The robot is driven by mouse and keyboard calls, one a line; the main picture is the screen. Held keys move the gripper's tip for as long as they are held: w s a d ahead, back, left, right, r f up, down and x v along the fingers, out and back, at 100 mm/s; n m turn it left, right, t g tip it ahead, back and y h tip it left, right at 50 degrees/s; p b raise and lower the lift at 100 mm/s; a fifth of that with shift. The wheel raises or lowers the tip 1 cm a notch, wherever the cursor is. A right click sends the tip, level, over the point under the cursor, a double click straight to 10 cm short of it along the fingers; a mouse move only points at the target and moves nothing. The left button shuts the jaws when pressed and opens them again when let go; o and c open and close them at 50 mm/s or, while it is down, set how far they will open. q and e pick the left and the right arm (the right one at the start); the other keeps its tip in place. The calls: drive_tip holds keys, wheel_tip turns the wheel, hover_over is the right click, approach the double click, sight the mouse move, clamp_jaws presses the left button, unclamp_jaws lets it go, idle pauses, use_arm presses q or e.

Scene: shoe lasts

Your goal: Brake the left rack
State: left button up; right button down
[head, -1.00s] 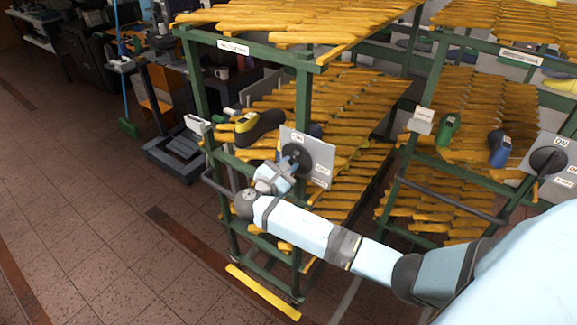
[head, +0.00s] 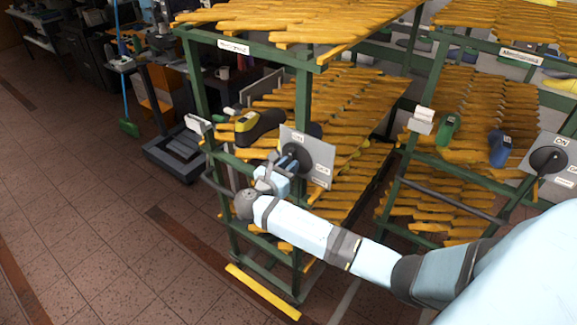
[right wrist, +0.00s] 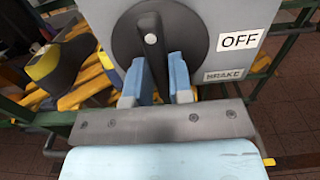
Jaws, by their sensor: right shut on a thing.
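The plate also shows in the right wrist view (right wrist: 215,22), with OFF right of a round black knob (right wrist: 125,38). My right gripper (head: 288,163) is at this knob, its blue fingers shut on the knob's raised black handle (right wrist: 152,60). In the head view the gripper hides part of the knob. My left gripper is not in view.
A right rack (head: 428,90) has a similar brake plate (head: 557,150). A black and yellow tool (head: 258,126) lies on the left rack's middle shelf. A yellow strip (head: 262,292) is at the rack's foot.

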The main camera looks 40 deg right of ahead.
drive_tip(key=c, duration=1)
unclamp_jaws()
use_arm(q)
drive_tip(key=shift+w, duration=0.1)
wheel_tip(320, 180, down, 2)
drive_tip(key=b, duration=0.3)
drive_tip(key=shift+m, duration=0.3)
use_arm(e)
drive_tip(key=v, duration=1.4)
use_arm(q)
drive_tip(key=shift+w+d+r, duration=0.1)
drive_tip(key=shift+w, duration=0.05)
use_arm(e)
drive_tip(key=shift+d, duration=0.1)
